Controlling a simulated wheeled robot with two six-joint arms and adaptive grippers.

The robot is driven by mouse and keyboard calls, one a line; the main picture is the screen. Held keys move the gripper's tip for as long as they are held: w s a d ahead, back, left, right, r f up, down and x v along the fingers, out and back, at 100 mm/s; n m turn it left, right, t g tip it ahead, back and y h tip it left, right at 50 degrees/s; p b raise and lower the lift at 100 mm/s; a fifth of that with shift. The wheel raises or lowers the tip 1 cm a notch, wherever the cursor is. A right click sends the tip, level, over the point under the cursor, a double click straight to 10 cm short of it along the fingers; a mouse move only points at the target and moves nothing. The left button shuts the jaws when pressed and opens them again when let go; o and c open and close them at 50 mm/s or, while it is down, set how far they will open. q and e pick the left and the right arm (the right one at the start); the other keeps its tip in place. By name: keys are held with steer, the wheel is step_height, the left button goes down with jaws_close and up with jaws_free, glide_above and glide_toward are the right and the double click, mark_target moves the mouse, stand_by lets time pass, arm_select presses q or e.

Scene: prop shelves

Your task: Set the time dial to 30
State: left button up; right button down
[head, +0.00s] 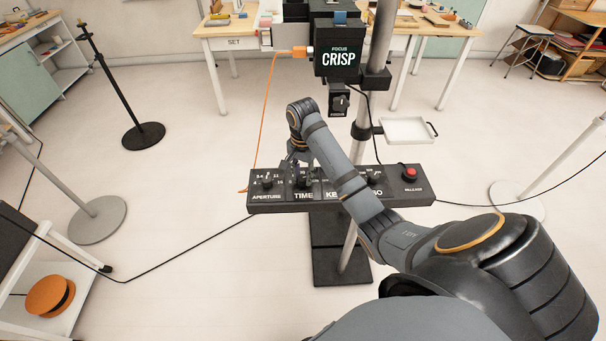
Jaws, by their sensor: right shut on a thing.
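The black control panel (283,206) stands on a pole in the middle, with dials labelled APERTURE and TIME at its left. The time dial (302,181) sits above the TIME label, partly covered by my right gripper. My right gripper (297,163) reaches down onto it from above and is shut on it. The dial's pointer and most of its numbers are hidden or too small to read. My right forearm covers part of the panel right of the TIME label. My left gripper is not in view.
The aperture dial (267,181) is close on the left. A red release button (410,172) is at the panel's right end. Above stand a black box reading CRISP (337,62), a focus knob (340,103) and a white tray (405,130). Cables cross the floor.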

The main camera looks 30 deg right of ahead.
steer(key=shift+r+p, duration=0.2)
steer(key=shift+p, duration=0.35)
steer(key=n+p, duration=0.8)
steer(key=p, duration=0.3)
steer(key=shift+n, duration=0.4)
steer(key=n+p, duration=0.2)
steer(key=n, duration=0.1)
steer(key=shift+p, duration=0.4)
steer(key=shift+f+n+p, duration=0.2)
steer(key=shift+n+p, duration=0.75)
steer(key=shift+n, duration=0.95)
steer(key=c, duration=1)
jaws_free()
